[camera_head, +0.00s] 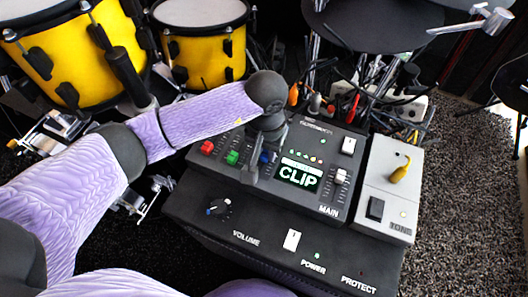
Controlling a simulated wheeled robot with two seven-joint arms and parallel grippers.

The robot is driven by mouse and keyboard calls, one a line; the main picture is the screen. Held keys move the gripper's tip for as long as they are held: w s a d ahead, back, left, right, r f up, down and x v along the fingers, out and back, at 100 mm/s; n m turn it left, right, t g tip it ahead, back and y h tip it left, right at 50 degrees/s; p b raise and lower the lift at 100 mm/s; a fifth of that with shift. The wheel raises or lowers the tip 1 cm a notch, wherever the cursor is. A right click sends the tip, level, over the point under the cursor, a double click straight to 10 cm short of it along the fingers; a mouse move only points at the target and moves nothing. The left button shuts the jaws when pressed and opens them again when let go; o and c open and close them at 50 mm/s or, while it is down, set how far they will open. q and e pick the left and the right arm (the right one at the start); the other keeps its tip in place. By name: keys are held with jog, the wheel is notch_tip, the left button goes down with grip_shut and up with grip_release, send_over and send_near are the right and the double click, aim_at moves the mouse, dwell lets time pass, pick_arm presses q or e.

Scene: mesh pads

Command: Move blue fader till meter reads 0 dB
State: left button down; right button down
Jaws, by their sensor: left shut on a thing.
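The blue fader (268,157) is on the dark mixer (318,152), just left of the lit meter screen. The meter (299,174) reads CLIP in white letters on dark green. My left gripper (257,166) comes down from above onto the blue fader and is shut on it. Its fingers hide much of that fader and its slot. A red fader (207,147) and a green fader (232,157) stand to the left, and a white MAIN fader (341,177) stands right of the meter. My right gripper is out of view.
The mixer sits on a black box with a volume knob (218,207) and a white power switch (292,239). A grey TONE box (391,187) with a yellow-tipped lever is at right. Cables (375,103) lie behind; yellow drums (80,55) stand back left.

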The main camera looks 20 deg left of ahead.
aim_at(265, 154)
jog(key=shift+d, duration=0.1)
pick_arm(q)
jog(key=c, duration=0.5)
grip_release()
jog(key=shift+s, duration=0.1)
jog(key=shift+c, duration=0.2)
notch_tip(265, 154, up, 10)
jog(key=p, duration=0.5)
jog(key=shift+p, duration=0.3)
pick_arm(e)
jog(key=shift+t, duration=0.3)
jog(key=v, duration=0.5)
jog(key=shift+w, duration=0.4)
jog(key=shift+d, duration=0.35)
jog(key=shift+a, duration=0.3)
